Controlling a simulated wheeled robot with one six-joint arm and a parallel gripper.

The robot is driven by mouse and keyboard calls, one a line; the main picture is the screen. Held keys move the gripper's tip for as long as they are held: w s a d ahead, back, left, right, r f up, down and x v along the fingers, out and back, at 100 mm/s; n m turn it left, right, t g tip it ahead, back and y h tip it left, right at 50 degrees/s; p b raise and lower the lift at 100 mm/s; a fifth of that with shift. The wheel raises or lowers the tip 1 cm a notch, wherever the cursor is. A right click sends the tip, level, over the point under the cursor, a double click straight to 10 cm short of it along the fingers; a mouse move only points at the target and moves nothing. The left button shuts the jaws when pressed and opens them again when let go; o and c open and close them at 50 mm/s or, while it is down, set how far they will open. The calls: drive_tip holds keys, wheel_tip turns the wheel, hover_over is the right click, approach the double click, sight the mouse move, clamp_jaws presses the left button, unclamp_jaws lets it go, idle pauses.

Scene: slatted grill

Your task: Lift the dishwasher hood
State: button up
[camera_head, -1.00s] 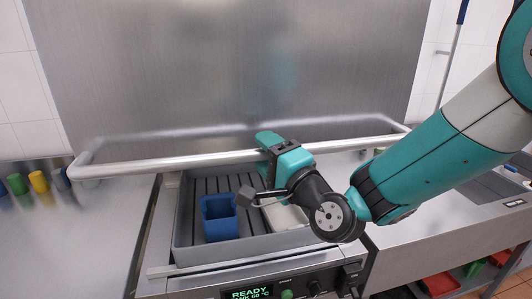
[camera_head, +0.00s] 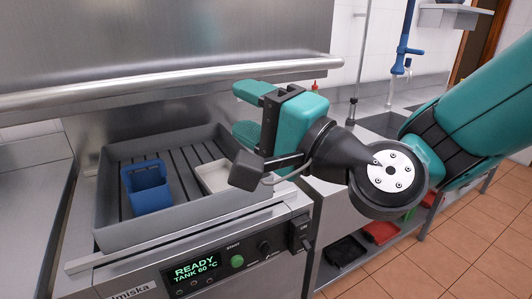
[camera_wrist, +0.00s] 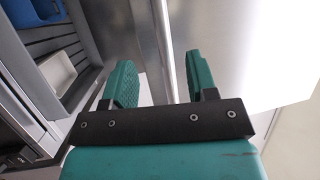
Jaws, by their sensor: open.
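The dishwasher hood (camera_head: 170,35) is a large brushed-steel panel, raised so that the tray beneath is exposed. Its long bar handle (camera_head: 130,90) crosses its lower front. My gripper (camera_head: 243,109) is open and empty, just below the bar in the head view and over the tray's right back corner. In the wrist view, the bar (camera_wrist: 166,45) runs between the two teal fingertips (camera_wrist: 160,78) and beyond them. The fingers are apart from it there, and the exact distance is hard to tell. Part of the hood's lower right is hidden behind my gripper.
The grey slatted tray (camera_head: 160,222) holds a blue container (camera_head: 147,190) and a white dish (camera_head: 213,176). The control panel (camera_head: 200,270) with a lit READY display is in front. A sink counter (camera_head: 385,122) stands right; floor (camera_head: 430,265) is open at lower right.

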drive_tip(key=shift+b+v, duration=0.75)
drive_tip(key=shift+v, duration=0.65)
drive_tip(key=s+d+f+n+g+h, duration=0.3)
drive_tip(key=s+f+n+g+h, duration=0.25)
drive_tip(key=f+n+g, duration=0.4)
drive_tip(key=s+d+f+n+g+h, duration=0.3)
drive_tip(key=s+d+f+n+h, duration=0.1)
drive_tip(key=d, duration=0.6)
drive_tip(key=s+f+h, duration=0.1)
drive_tip(key=s, duration=0.1)
drive_tip(key=shift+s+d+n+h, duration=0.35)
drive_tip(key=shift+s, duration=0.05)
